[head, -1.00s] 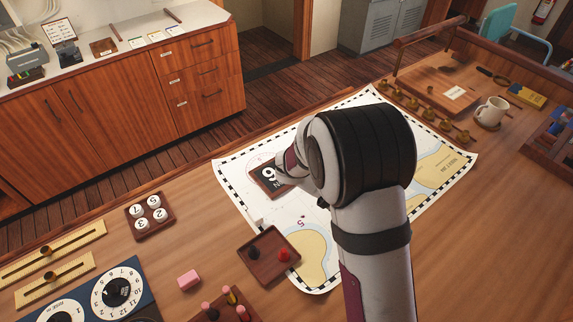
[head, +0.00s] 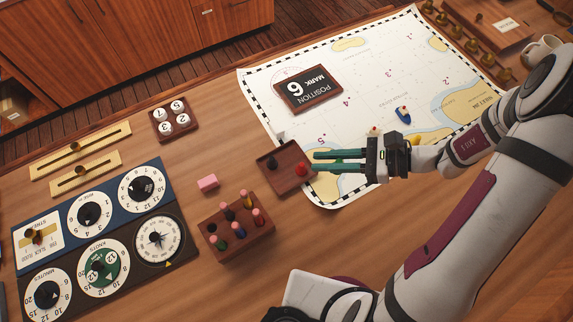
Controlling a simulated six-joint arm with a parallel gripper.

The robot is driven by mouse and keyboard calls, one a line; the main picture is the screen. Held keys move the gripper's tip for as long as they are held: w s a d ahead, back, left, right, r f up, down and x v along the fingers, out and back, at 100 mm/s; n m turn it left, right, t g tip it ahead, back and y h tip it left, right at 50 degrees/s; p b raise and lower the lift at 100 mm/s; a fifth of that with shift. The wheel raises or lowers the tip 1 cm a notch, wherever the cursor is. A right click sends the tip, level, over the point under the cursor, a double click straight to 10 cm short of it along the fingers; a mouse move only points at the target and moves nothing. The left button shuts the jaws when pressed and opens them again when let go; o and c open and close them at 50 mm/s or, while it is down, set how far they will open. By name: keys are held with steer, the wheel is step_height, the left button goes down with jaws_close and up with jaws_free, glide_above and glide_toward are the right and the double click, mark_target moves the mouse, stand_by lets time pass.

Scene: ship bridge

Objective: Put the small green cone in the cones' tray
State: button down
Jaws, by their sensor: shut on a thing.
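The cones' tray (head: 277,181), a small dark brown wooden tray, lies at the chart's lower left edge. A black cone (head: 271,163) and a red cone (head: 301,169) stand in it. My gripper (head: 317,161) reaches in from the right, its fingertips over or beside the tray's right edge, close to the red cone. It is shut on the small green cone, which is hard to make out between the green-looking fingers. I cannot tell its height above the tray.
Dials fill the left.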

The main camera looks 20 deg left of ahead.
glide_above(273, 179)
step_height(273, 179, down, 7)
steer(key=shift+r, duration=0.1)
step_height(273, 179, down, 4)
steer(key=shift+a+f, duration=0.1)
steer(key=shift+t, duration=0.3)
steer(key=shift+f, duration=0.15)
